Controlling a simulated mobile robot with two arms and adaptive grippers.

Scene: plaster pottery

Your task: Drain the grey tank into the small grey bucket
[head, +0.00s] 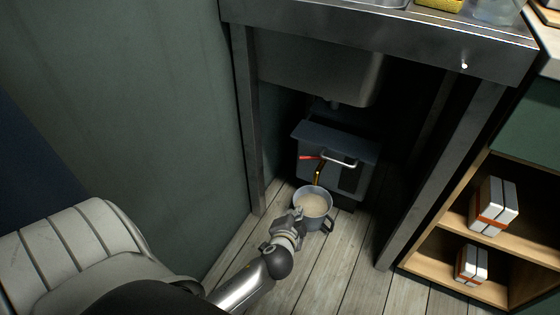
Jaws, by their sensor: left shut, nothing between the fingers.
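The grey tank (357,140) stands on the floor under the sink. It has a tap with a red lever (310,157) on its front and a pale handle (339,160). The small grey bucket (329,222) stands upright on the floor in front of the tank, below the tap. Pale, cloudy liquid (313,205) shows inside it. My left gripper (297,215) is shut and empty at the left edge of the bucket; I cannot tell whether it touches. It hides part of the bucket's near left side. My right gripper is not in view.
The metal sink (315,70) hangs above the tank. A left metal leg (246,120) and a right metal leg (440,180) frame the space. A wooden shelf (440,283) with boxed packs (493,206) stands at the right. The wooden floor (345,275) in front is clear.

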